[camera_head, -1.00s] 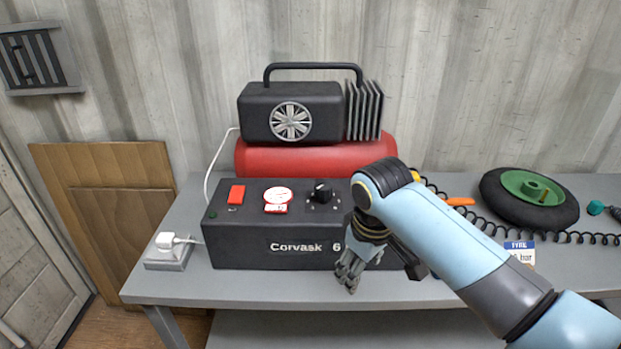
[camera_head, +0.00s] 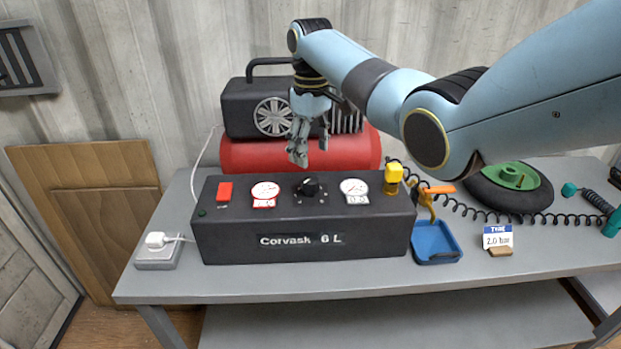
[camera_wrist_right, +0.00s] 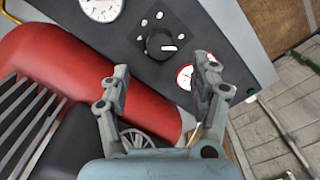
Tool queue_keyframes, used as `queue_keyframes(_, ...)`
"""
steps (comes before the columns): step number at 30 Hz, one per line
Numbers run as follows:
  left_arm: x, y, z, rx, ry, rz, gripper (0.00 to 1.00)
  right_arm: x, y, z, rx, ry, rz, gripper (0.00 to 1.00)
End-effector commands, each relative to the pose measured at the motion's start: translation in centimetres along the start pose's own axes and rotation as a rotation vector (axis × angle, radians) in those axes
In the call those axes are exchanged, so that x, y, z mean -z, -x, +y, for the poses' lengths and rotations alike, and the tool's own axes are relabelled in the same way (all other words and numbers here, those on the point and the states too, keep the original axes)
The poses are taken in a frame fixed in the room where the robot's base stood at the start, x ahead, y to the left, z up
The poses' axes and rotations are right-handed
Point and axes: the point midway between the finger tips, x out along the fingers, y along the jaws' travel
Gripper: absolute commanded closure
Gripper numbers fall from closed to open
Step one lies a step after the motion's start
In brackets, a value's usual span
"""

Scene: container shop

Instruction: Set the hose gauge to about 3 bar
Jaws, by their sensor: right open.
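The black compressor box (camera_head: 300,222) marked "Corvask 6 L" stands on the grey bench. On its top are a left gauge (camera_head: 265,190) with a red label, a black knob (camera_head: 309,187) and a right gauge (camera_head: 354,187) with a white label. The needle readings are too small to tell. My right gripper (camera_head: 310,160) is open and empty, above and behind the knob. In the right wrist view the knob (camera_wrist_right: 160,43) lies ahead of the open fingers (camera_wrist_right: 163,78). My left gripper is not in view.
A red switch (camera_head: 225,191) and a yellow fitting (camera_head: 393,176) are also on the box. The red tank (camera_head: 240,155) is close behind. A blue tray (camera_head: 435,243), a "2.0 bar" tyre card (camera_head: 497,237) and a wheel (camera_head: 542,196) are at the right. The front bench strip is clear.

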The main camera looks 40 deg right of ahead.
Motion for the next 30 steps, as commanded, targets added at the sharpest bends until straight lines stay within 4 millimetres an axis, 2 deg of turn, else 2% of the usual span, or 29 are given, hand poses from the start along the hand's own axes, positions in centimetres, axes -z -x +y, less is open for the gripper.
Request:
queue_keyframes(6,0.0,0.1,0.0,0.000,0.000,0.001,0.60,0.0,-4.6,-0.1,0.002,-0.001,-0.002,0.37)
queue_keyframes(12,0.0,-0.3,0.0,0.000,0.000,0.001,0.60,0.0,-7.5,-0.1,0.001,0.000,0.000,0.37)
queue_keyframes(17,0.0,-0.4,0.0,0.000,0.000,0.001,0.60,0.0,-8.4,-0.1,0.000,0.000,0.002,0.37)
queue_keyframes(24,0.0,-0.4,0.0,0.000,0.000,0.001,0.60,0.0,-8.4,-0.1,-0.001,0.000,0.002,0.37)
queue_keyframes(30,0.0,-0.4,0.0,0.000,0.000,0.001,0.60,0.0,-8.4,-0.1,-0.001,0.000,0.002,0.62)
